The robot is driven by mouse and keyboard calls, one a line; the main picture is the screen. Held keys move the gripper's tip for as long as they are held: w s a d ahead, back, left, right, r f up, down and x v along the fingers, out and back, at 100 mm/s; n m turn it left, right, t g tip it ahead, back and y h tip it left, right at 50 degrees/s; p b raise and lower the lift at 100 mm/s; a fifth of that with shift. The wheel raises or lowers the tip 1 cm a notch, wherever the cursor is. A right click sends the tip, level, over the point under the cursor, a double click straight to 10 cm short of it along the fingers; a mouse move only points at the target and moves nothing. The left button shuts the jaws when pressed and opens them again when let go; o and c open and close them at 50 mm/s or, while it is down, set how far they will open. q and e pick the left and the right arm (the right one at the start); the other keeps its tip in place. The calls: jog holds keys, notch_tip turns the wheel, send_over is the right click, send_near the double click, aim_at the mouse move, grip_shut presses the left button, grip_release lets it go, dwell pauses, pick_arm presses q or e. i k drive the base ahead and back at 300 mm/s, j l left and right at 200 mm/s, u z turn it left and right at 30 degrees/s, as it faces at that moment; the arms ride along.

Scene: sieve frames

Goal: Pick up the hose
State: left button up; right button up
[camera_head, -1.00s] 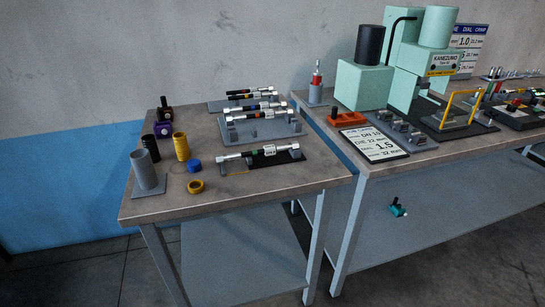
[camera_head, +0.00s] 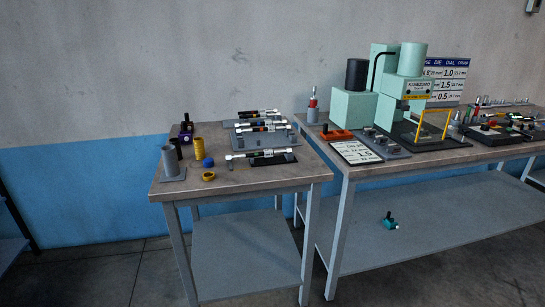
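Several hose assemblies with silver end fittings and black, banded middles lie on the left table. The front hose (camera_head: 262,154) rests across a dark plate. Two more hoses, the middle hose (camera_head: 262,126) and the back hose (camera_head: 258,113), lie behind it on grey holders. I cannot tell which one the task means. Neither of my grippers shows in the head view.
The left table (camera_head: 225,182) also holds a grey cup (camera_head: 169,161), a yellow ring stack (camera_head: 199,149), a blue cap (camera_head: 208,162) and a yellow ring (camera_head: 208,176). The right table carries a green press (camera_head: 412,88) and a sign card (camera_head: 356,152). Floor in front is clear.

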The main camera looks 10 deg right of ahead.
aim_at(267, 152)
jog(key=k+z, duration=0.1)
jog(key=z, duration=0.65)
jog(key=k+l+z, duration=0.1)
jog(key=z, duration=0.25)
jog(key=j+z, duration=0.2)
jog(key=z, duration=0.15)
jog(key=j+z, duration=0.25)
jog(key=z, duration=0.15)
jog(key=i+j, duration=0.1)
jog(key=j, duration=4.3)
jog(key=i, duration=0.05)
